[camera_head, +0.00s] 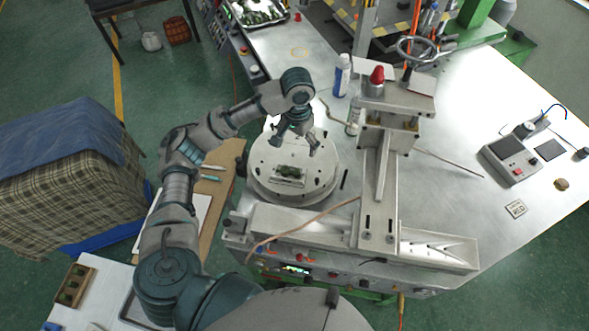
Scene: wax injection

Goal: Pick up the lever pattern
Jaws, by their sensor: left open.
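A small dark green piece, which looks like the lever pattern (289,171), lies in or on a small pale block on the round grey plate (263,163). Its exact shape is too small to tell. My left gripper (296,148) points down over the plate, just behind the piece in the picture. Its two fingers are spread apart with nothing between them. I cannot tell its exact height above the plate. My right gripper is not in view.
The wax press (378,190) with its metal column stands right of the plate. A control box (511,159) sits at the right. A tray of green pieces (256,13) is at the back. The metal tabletop at right is mostly free.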

